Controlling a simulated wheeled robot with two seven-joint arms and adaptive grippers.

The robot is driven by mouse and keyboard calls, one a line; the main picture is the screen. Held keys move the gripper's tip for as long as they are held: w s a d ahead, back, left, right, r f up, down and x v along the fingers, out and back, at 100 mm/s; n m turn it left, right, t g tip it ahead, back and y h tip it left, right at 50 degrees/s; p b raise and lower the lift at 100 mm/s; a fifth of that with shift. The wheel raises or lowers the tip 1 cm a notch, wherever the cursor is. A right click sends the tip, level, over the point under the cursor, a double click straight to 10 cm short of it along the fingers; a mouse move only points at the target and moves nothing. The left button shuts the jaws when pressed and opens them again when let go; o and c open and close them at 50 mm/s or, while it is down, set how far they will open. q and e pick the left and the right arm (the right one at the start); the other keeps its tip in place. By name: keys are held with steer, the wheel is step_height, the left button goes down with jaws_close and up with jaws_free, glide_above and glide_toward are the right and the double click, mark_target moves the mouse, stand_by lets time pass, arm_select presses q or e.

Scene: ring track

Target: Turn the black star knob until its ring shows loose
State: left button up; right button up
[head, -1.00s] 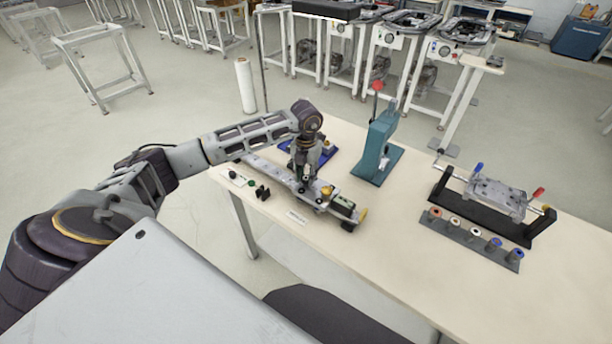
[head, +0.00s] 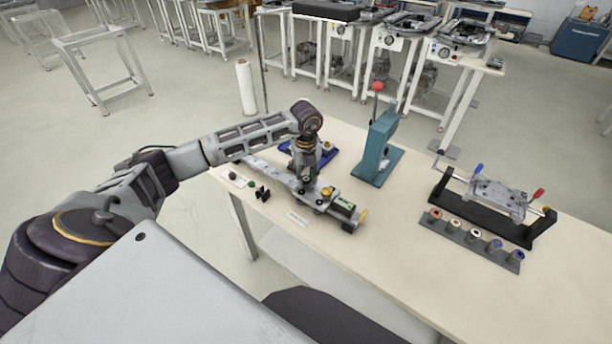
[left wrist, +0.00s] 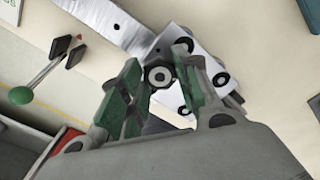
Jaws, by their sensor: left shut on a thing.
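My left gripper (head: 304,186) points down over a silver fixture (head: 340,208) on the table. The left wrist view shows its green-padded fingers (left wrist: 158,92) on either side of a round grey and black part with a bolt-like centre, which I take to be the star knob (left wrist: 159,75). The fingers are shut on it. In the head view the gripper and wrist hide the knob. I cannot make out a ring on it or what the ring shows. My right gripper is not in view.
A teal press (head: 377,150) with a red ball stands behind the fixture. A black-framed fixture (head: 485,205) and a rack of several spools (head: 472,238) are at the right. The front right tabletop is clear.

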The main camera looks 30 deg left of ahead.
mark_target(306, 179)
arm_select(q)
steer(key=shift+s+f+n, duration=0.15)
steer(key=shift+f+n, duration=0.25)
steer(key=shift+n, duration=0.2)
steer(key=o, duration=1)
steer(key=shift+w+r, duration=0.2)
steer(key=shift+r, duration=0.75)
step_height(306, 179, up, 10)
steer(key=shift+r, duration=0.2)
